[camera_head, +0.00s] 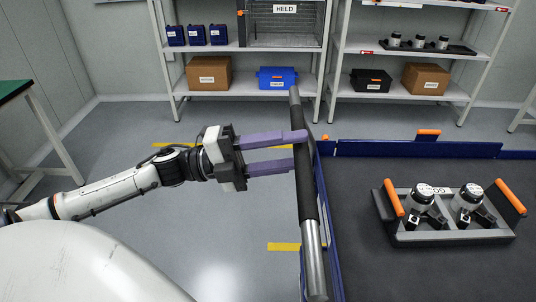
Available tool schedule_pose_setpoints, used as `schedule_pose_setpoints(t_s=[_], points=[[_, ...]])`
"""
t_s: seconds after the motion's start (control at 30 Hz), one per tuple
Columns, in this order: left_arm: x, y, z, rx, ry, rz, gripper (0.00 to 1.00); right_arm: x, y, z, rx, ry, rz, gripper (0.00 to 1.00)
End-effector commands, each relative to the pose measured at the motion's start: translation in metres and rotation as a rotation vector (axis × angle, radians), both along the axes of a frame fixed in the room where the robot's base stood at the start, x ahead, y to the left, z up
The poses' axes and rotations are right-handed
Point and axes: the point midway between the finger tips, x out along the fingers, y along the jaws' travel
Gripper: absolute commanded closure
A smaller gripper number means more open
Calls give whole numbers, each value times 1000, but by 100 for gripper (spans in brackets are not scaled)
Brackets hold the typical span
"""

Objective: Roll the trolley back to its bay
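The trolley's top shows at the right, a dark deck (365,270) with a blue rim (420,149). Its handle (309,195), a bar with a dark grip and bare metal lower end, runs along the deck's left side. My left gripper (300,149) reaches it from the left with two purple fingers. The upper finger crosses over the bar and the lower one passes behind it, so the gripper appears shut on the handle. The lower fingertip is hidden. My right gripper is out of view.
Shelving (230,93) with boxes and bins stands along the back wall. Yellow floor marks (283,247) lie left of the trolley, one partly behind my arm. A green-topped table (12,90) is at far left. Grey floor between is clear.

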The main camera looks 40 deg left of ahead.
Motion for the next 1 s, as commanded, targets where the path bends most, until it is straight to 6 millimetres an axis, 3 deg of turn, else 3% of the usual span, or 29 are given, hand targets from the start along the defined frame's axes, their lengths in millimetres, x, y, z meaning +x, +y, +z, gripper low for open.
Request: schedule_pose_setpoints(t_s=[0.37, 1.0], points=[[-29, 38, -10, 1, 2, 1, 62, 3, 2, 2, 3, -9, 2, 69], [-31, 41, -11, 0, 2, 2, 62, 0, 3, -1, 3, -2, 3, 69]])
